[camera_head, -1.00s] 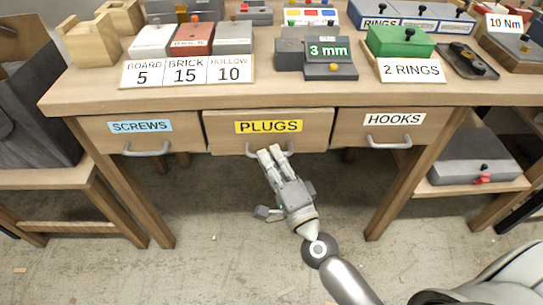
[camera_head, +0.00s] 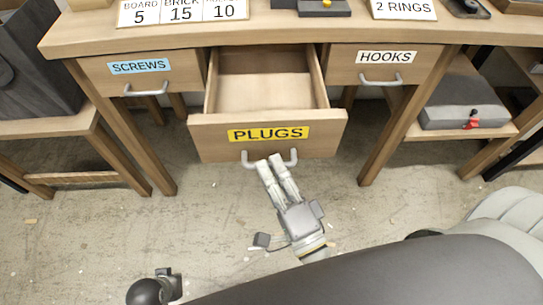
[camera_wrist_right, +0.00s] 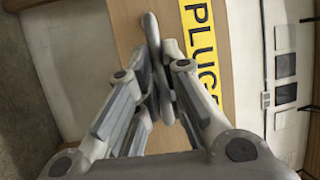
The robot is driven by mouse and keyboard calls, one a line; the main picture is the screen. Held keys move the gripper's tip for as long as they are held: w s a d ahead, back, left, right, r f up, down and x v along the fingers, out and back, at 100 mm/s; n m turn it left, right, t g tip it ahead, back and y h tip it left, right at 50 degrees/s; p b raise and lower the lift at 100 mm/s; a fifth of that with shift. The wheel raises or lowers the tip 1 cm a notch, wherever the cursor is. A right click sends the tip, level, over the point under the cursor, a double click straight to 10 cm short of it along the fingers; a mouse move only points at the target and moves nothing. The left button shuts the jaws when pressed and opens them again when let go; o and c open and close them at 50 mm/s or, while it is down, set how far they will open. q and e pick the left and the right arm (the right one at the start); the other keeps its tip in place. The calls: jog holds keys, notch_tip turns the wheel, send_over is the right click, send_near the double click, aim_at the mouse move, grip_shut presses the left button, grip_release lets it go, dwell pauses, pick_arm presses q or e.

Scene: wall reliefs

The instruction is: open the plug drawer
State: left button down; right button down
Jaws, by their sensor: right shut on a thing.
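The plug drawer (camera_head: 220,146) is the middle one under the table, with a yellow PLUGS label (camera_head: 268,134) on its front. It stands pulled well out, and its bare wooden inside (camera_head: 265,92) shows no contents. My right gripper (camera_head: 270,163) is shut on the drawer's grey bar handle (camera_head: 293,158). In the right wrist view, the fingers (camera_wrist_right: 165,85) close around the handle (camera_wrist_right: 152,35) beside the yellow label (camera_wrist_right: 204,45).
The SCREWS drawer (camera_head: 100,72) on the left and the HOOKS drawer (camera_head: 345,67) on the right are shut. A grey box (camera_head: 455,112) with a red latch sits on a low shelf at the right. The floor (camera_head: 225,205) before the drawers looks mostly clear.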

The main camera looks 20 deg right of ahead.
pick_arm(q)
jog(key=shift+s+f, duration=0.1)
jog(key=shift+s, duration=0.3)
pick_arm(e)
jog(key=shift+s, duration=0.1)
jog(key=c, duration=1.5)
grip_release()
pick_arm(q)
jog(key=shift+w, duration=0.15)
jog(key=shift+w+a, duration=0.1)
pick_arm(e)
jog(key=v, duration=1.2)
jog(key=shift+f, duration=0.1)
